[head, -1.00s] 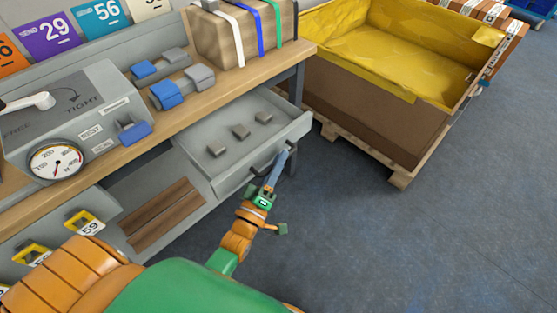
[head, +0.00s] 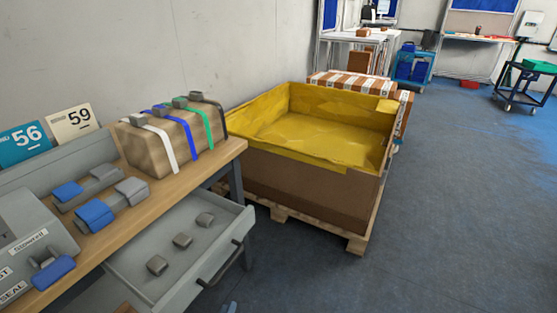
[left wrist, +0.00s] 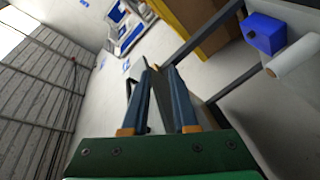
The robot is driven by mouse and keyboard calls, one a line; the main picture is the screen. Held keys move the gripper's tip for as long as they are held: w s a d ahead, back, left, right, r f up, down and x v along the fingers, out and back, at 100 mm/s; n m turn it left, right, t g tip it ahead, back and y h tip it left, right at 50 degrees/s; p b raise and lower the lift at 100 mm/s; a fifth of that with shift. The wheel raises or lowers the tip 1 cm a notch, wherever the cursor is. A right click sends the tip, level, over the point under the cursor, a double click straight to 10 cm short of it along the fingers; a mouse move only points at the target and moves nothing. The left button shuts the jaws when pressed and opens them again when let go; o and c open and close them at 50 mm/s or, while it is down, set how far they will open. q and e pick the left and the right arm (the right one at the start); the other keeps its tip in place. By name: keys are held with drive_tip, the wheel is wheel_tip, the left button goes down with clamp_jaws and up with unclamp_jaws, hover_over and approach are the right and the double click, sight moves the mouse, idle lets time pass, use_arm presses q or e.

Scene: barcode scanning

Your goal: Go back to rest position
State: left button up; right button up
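My left gripper shows in the head view only as a small blue fingertip (head: 230,307) at the bottom edge, in front of the drawer. In the left wrist view its two blue fingers (left wrist: 159,66) point up the picture with a narrow gap between them and hold nothing that I can see. The grey drawer (head: 222,226) is pulled out under the bench, with a dark handle (head: 220,262) on its front. The fingertip is apart from the handle. My right gripper is in neither view.
A wooden bench (head: 75,280) carries a strapped cardboard parcel (head: 150,150) and blue and grey clamps. A yellow-lined box (head: 290,185) stands on a pallet (head: 300,226) beside it. The blue-grey floor (head: 440,210) at right is open. A cart (head: 525,90) stands far right.

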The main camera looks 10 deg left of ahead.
use_arm(q)
drive_tip(key=s+f+m+g, duration=0.4)
drive_tip(key=s+f+g, duration=0.15)
drive_tip(key=f, duration=0.55)
drive_tip(key=s+f+m+g, duration=0.35)
drive_tip(key=s+f, duration=0.25)
drive_tip(key=f, duration=0.4)
drive_tip(key=s+a+f+m+g+y, duration=0.15)
drive_tip(key=s+f+g, duration=0.25)
drive_tip(key=s, duration=0.4)
drive_tip(key=s+a+f+m+g, duration=0.2)
drive_tip(key=s+f+m+g, duration=0.15)
drive_tip(key=s, duration=0.35)
wheel_tip(320, 180, up, 13)
drive_tip(key=p, duration=1.2)
drive_tip(key=shift+n+p, duration=0.35)
drive_tip(key=shift+n, duration=0.1)
drive_tip(key=shift+r, duration=0.1)
drive_tip(key=shift+d, duration=0.1)
